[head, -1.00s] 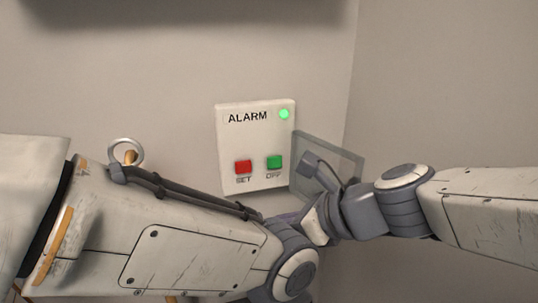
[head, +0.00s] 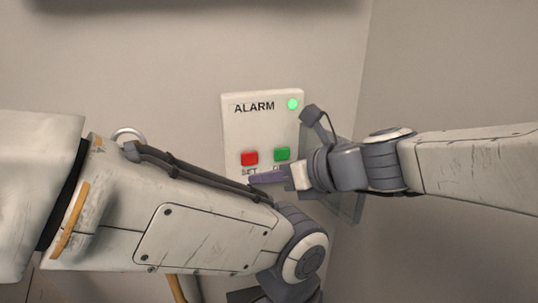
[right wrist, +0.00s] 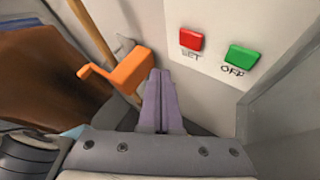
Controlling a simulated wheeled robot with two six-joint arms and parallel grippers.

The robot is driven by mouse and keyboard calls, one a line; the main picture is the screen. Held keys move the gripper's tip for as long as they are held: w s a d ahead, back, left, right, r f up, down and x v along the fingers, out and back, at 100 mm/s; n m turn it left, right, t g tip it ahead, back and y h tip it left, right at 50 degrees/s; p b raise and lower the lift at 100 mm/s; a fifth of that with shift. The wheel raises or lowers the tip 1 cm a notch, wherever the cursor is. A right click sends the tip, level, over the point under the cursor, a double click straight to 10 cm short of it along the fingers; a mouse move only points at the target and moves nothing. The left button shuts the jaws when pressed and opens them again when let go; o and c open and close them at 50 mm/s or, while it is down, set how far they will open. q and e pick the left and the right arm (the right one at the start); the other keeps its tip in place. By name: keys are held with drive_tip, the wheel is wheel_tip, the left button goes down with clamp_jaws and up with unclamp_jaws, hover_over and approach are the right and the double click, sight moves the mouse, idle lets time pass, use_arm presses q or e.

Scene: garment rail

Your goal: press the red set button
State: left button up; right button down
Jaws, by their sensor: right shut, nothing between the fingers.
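The red set button (head: 249,158) is on the lower left of the white alarm panel (head: 240,126) on the wall. It also shows in the right wrist view (right wrist: 191,39), above the label SET. The green off button (head: 282,153) is to its right. My right gripper (head: 254,180) is shut and empty, its purple fingertips just below the red button in the head view. In the right wrist view the shut fingers (right wrist: 158,76) are left of and below the red button, apart from it. My left arm crosses the lower left of the head view; its gripper cannot be made out.
A green light (head: 293,104) glows at the panel's top right. In the right wrist view an orange part (right wrist: 128,72) is close left of the fingers.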

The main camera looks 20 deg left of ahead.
sight(243, 164)
drive_tip(key=shift+w+a+p, duration=0.2)
drive_tip(key=shift+w+a, duration=0.45)
drive_tip(key=shift+w, duration=0.3)
drive_tip(key=shift+w+a+p, duration=0.15)
drive_tip(key=shift+w+a, duration=0.45)
drive_tip(key=shift+w, duration=0.3)
drive_tip(key=shift+w+a, duration=0.1)
idle(0.6)
drive_tip(key=shift+w+a, duration=0.15)
drive_tip(key=shift+w, duration=0.1)
drive_tip(key=shift+w+a, duration=0.2)
drive_tip(key=shift+w, duration=0.1)
idle(0.7)
drive_tip(key=shift+s, duration=0.1)
drive_tip(key=shift+s+d, duration=0.45)
drive_tip(key=shift+s, duration=0.15)
drive_tip(key=shift+s, duration=0.1)
